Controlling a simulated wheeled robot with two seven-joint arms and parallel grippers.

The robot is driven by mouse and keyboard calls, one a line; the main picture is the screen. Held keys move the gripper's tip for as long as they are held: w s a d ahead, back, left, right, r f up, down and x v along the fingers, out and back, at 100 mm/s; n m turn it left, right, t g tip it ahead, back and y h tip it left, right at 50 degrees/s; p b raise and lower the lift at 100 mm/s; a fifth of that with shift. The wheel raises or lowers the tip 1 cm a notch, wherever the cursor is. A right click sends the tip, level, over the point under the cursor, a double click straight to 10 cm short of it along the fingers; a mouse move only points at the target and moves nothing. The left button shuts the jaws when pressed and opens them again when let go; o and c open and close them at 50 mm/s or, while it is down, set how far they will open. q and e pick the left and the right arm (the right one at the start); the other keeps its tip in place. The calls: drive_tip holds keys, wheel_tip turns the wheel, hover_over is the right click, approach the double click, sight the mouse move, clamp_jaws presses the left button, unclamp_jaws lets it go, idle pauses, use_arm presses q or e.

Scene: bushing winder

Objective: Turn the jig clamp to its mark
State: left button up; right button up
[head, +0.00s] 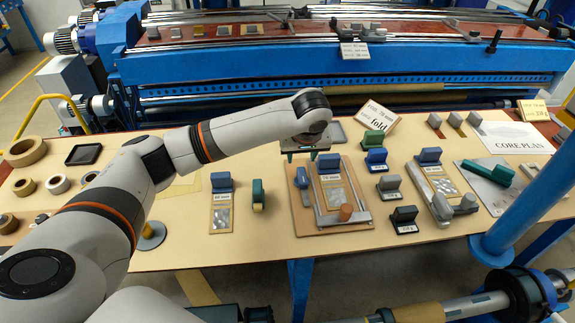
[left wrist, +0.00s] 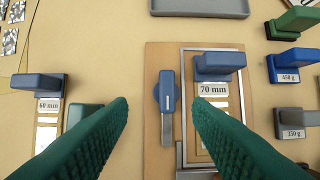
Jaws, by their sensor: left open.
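The jig clamp (head: 302,178) is a blue knob on the left of the wooden jig board (head: 306,221). In the left wrist view the clamp (left wrist: 167,90) carries a white line lengthwise, and a grey metal bar extends below it. I cannot make out a separate mark on the board. My left gripper (left wrist: 160,103) is open, its green fingers either side of the clamp in the picture; contact is not visible. In the head view my left gripper (head: 308,155) hangs over the jig's far edge. A blue-handled 70 mm piece (left wrist: 218,68) sits in the jig's metal frame. My right gripper is not seen.
A blue-handled 60 mm piece (head: 221,183) and a green block (head: 258,195) stand left of the jig. Several handled weights, including a blue one (head: 376,160), stand right of it. A grey tray (left wrist: 200,6) lies beyond. The table's left-middle is mostly clear.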

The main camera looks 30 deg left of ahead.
sight(303, 175)
use_arm(q)
drive_tip(key=f, duration=0.1)
drive_tip(key=w+f+p, duration=0.1)
drive_tip(key=f, duration=0.1)
drive_tip(key=d+f, duration=0.1)
drive_tip(key=f, duration=0.1)
drive_tip(key=shift+w+f, duration=0.1)
drive_tip(key=shift+w, duration=0.25)
drive_tip(key=x, duration=0.2)
drive_tip(key=a+p+x, duration=0.1)
drive_tip(key=x, duration=0.1)
drive_tip(key=shift+f, duration=0.4)
drive_tip(key=shift+w+f, duration=0.1)
clamp_jaws()
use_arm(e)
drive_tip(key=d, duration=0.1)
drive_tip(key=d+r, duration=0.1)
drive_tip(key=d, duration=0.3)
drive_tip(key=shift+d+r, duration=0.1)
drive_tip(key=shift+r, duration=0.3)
